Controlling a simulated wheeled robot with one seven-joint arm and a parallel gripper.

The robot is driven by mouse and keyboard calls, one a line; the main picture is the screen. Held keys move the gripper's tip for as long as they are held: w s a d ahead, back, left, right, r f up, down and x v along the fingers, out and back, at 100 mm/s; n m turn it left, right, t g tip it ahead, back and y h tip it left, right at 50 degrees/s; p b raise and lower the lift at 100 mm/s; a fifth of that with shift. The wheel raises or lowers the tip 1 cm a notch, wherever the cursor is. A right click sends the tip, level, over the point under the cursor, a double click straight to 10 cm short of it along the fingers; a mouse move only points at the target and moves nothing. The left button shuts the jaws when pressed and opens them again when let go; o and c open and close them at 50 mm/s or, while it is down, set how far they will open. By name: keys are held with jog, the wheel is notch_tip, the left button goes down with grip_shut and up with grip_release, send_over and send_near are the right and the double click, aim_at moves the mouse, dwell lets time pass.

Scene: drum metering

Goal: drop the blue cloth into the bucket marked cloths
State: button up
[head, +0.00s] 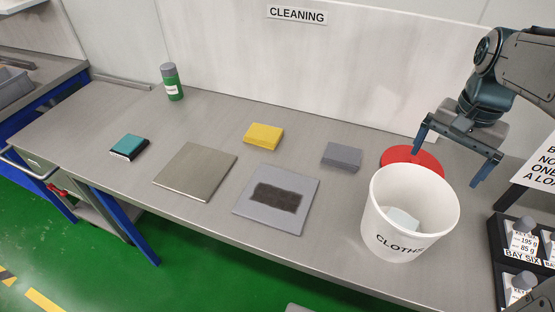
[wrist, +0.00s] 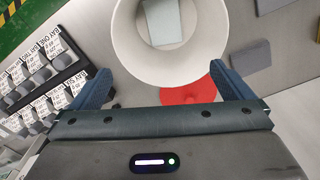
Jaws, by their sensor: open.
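The white bucket marked CLOTHS (head: 385,230) stands upright near the front edge of the table, at the right in the head view. A pale bluish cloth (head: 403,219) lies inside it, low down; it also shows inside the bucket in the wrist view (wrist: 163,22). My gripper (head: 449,162) is open and empty, above the table behind and to the right of the bucket in the head view. Its two blue fingers are spread apart in the wrist view (wrist: 158,70), with the bucket just beyond them. No other blue cloth is clearly visible.
A red disc (head: 412,156) lies behind the bucket. A grey block (head: 341,156), yellow block (head: 263,136), grey sheet with a dark patch (head: 248,216), bare plate (head: 196,171), teal-topped block (head: 129,147) and green container (head: 172,83) are leftward. Labelled racks (head: 522,243) stand right.

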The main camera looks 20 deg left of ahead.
jog(key=shift+r, duration=2.1)
jog(key=shift+s, duration=0.1)
jog(key=s+f+n+t, duration=0.3)
jog(key=s+f, duration=0.7)
jog(key=s, duration=0.4)
jog(key=shift+f+n, duration=0.15)
jog(key=shift+n, duration=0.75)
